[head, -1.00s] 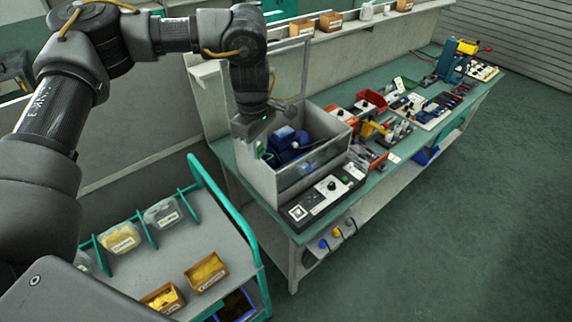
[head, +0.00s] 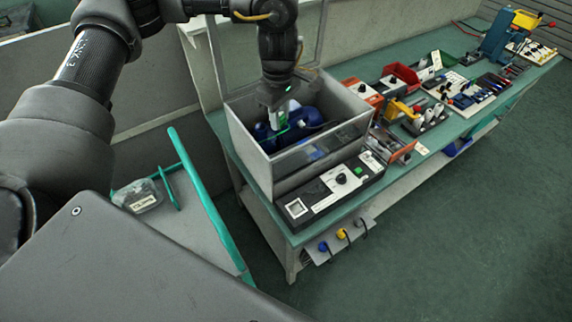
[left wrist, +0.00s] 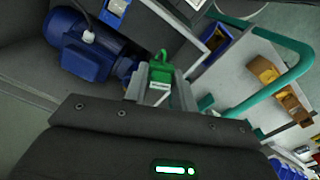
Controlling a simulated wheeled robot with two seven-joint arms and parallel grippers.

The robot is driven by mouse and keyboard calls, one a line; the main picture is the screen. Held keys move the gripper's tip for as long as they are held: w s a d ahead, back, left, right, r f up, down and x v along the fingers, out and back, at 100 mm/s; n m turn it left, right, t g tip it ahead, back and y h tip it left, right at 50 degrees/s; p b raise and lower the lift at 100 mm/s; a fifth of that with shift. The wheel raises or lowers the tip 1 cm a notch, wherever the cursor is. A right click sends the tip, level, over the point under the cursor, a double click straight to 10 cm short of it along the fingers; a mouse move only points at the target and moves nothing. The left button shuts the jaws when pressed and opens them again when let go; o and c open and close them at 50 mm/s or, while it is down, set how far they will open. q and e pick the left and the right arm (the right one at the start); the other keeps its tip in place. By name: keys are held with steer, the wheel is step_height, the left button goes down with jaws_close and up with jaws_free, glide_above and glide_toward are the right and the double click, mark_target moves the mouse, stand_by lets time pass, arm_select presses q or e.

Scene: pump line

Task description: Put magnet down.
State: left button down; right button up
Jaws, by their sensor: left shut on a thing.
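My left gripper (head: 277,108) reaches down into the open-topped grey box on the bench. It is shut on a small green piece, which I take to be the magnet (left wrist: 161,71); the piece shows between the two fingers in the left wrist view. In the head view the fingers and the green piece are small and partly merged with the blue pump (head: 304,119) behind them. The pump also shows in the left wrist view (left wrist: 85,48), left of the fingers and apart from them. I cannot tell whether the magnet touches anything below. My right gripper is not in view.
The grey box (head: 250,157) has upright walls and a clear front pane around the pump. A black control panel (head: 331,193) lies in front of it. Red bins (head: 401,77) and tools fill the bench to the right. A green-railed cart (head: 195,185) stands at the left.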

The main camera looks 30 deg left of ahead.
arm_select(q)
steer(key=f, duration=0.3)
steer(key=f+b, duration=0.1)
steer(key=f, duration=0.3)
steer(key=w+f+b, duration=0.1)
steer(key=f, duration=0.3)
steer(key=shift+f, duration=0.35)
step_height(320, 180, down, 4)
steer(key=shift+r, duration=0.2)
steer(key=shift+f, duration=0.3)
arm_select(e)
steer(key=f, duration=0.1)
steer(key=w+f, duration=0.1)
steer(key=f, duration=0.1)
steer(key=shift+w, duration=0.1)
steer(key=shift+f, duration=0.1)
